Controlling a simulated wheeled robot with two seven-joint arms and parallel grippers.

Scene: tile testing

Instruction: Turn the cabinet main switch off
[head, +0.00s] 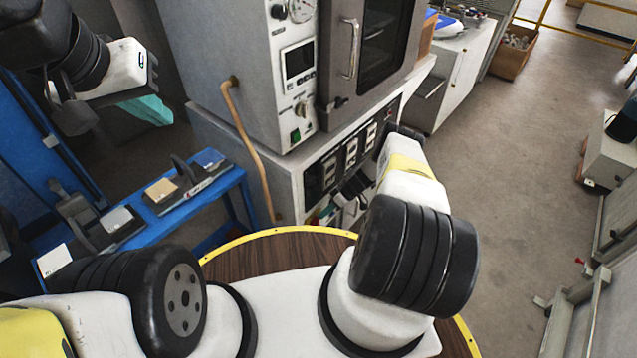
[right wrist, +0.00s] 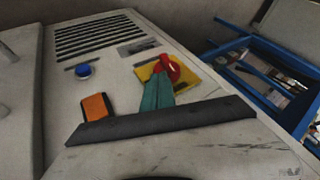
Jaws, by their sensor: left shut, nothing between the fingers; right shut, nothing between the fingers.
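The main switch, a red rotary handle (right wrist: 170,68) on a yellow plate (right wrist: 148,72), is on the grey cabinet panel (right wrist: 120,75) in the right wrist view. My right gripper (right wrist: 160,88) has its teal fingers together, with their tips at the red handle and covering part of it and the plate. I cannot tell whether they touch it. In the head view, the right arm reaches down to the front of the grey cabinet (head: 290,185), and the switch is mostly hidden there. My left gripper (head: 150,110) is shut and empty at the upper left, away from the cabinet.
A blue button (right wrist: 84,70), an orange rocker (right wrist: 96,106) and vent slots (right wrist: 105,35) share the panel. An oven (head: 370,50) stands on the cabinet. A blue bench (head: 190,205) with tiles is to the left. Open floor (head: 510,150) lies to the right.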

